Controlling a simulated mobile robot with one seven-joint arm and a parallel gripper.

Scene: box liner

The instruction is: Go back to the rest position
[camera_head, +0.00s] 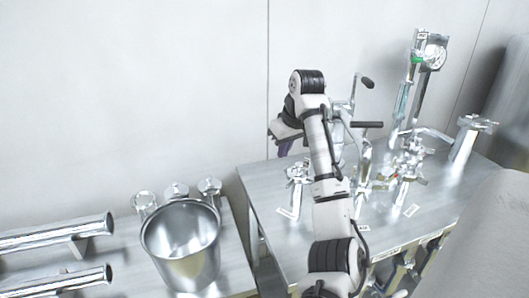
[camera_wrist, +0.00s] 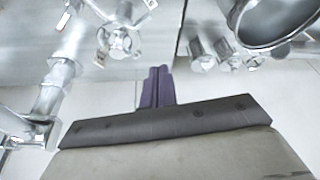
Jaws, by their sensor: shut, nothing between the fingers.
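My gripper (camera_head: 284,148) is at the end of my raised arm, near the wall and above the back left corner of the metal table (camera_head: 262,196) in the head view. In the wrist view my gripper (camera_wrist: 156,88) shows as two purple fingers side by side, shut with nothing between them. The fingers touch nothing that I can see. My arm reaches up across the middle of the head view and hides part of the table.
Shiny metal fittings (camera_head: 408,170) and a stand with a round gauge (camera_head: 434,56) are on the table, right of my arm. A steel bucket (camera_head: 182,240), several small canisters (camera_head: 210,188) and metal tubes (camera_head: 52,233) are at left. The pale wall above them is clear.

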